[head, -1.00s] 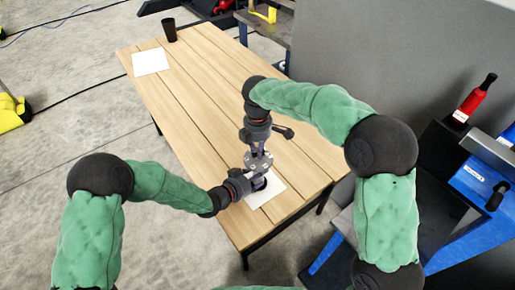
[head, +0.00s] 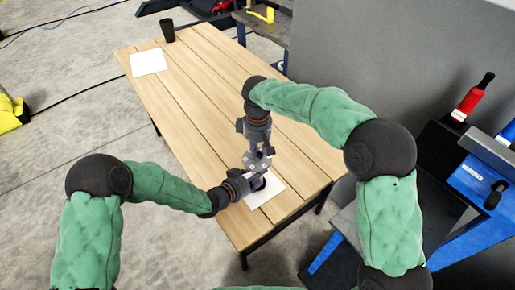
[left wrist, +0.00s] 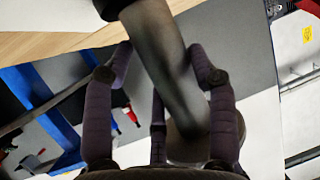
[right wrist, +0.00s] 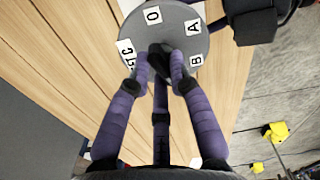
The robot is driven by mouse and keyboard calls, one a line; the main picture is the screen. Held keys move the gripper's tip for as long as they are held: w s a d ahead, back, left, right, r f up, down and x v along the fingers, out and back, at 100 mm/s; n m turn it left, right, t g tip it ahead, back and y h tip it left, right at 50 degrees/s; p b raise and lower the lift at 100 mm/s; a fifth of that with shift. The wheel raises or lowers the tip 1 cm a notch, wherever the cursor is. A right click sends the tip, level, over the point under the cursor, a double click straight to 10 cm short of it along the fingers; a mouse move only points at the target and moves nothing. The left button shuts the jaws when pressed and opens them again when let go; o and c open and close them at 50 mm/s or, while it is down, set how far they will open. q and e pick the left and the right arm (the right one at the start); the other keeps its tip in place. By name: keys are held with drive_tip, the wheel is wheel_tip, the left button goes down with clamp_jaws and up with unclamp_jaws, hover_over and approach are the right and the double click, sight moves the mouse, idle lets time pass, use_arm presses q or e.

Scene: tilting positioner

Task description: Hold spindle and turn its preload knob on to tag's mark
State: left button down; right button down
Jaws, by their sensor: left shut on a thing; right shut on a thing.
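The spindle (head: 259,182) stands on the near end of the table, largely hidden by my grippers. My left gripper (head: 241,183) is shut on its side. In the left wrist view the spindle's grey cylindrical body (left wrist: 160,55) runs between the fingers. My right gripper (head: 258,146) comes down from above. In the right wrist view its fingers are shut on the black preload knob (right wrist: 158,54), in the middle of a grey round dial (right wrist: 175,24). White labels with O, A, B and C show around the dial. The knob's pointing direction is hard to tell. I cannot make out the tag's mark.
A white sheet (head: 273,188) lies under the spindle, another sheet (head: 148,62) at the table's far left. A black cup (head: 167,30) stands near it. The middle of the wooden table (head: 205,95) is clear. A grey panel (head: 400,60) rises at the right.

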use_arm(q)
drive_tip(key=shift+s+f, duration=0.1)
use_arm(e)
drive_tip(key=shift+d+m, duration=0.1)
drive_tip(key=shift+m, duration=1.5)
drive_tip(key=c, duration=1.1)
unclamp_jaws()
wheel_tip(320, 180, up, 12)
drive_tip(key=shift+r, duration=0.1)
